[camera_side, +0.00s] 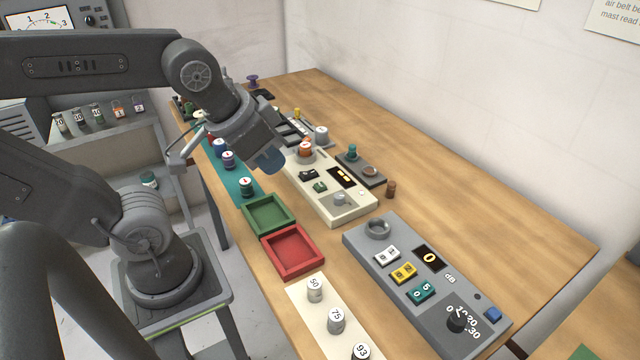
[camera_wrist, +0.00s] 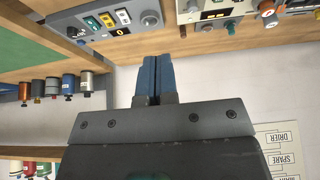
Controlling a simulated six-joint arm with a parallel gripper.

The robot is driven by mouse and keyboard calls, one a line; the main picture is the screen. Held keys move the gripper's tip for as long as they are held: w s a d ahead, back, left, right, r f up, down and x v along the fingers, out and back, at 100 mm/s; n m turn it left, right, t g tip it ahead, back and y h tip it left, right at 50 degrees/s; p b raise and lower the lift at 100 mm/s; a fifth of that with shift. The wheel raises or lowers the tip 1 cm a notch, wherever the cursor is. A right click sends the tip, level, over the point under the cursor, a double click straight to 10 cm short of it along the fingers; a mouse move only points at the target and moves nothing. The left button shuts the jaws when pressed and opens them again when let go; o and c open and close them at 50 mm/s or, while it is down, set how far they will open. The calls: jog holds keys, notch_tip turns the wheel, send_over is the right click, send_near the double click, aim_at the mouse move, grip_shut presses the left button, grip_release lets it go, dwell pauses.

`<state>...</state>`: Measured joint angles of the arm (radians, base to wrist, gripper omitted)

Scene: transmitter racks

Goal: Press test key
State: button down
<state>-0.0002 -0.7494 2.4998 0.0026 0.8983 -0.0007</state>
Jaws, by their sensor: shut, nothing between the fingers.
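My gripper (camera_side: 270,160) has blue fingers that are shut and empty, above the left edge of the cream panel in the side view. In the wrist view its fingers (camera_wrist: 152,78) lie together. The grey panel (camera_side: 375,262) lies at the front right of the table and also shows at the wrist view's upper left (camera_wrist: 65,12). It carries a white key (camera_side: 387,256), a yellow key (camera_side: 404,272), a teal key (camera_side: 422,290), a blue button (camera_side: 493,314), a black dial (camera_side: 458,319) and a display (camera_side: 429,258) reading 0. No label readable here marks a test key.
A cream panel (camera_side: 352,212) with keys, a display and knobs stands left of the grey panel. Green (camera_side: 268,213) and red (camera_side: 291,250) trays line the near edge. Numbered cylinders stand on a white strip (camera_side: 305,311). The table's far right is clear.

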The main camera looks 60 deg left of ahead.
jog(key=w+a+r+m+t+y, duration=0.15)
jog(key=w+a+t+y, duration=0.3)
jog(key=w+a, duration=0.5)
jog(key=m+g+h, duration=0.2)
jog(key=m+h, duration=0.6)
jog(key=m, duration=0.4)
send_over(319, 187)
notch_tip(319, 187, down, 11)
jog(key=shift+r, duration=0.2)
jog(key=shift+f, duration=0.1)
jog(key=shift+f, duration=4.3)
jog(key=shift+f, duration=0.15)
jog(key=shift+f, duration=0.25)
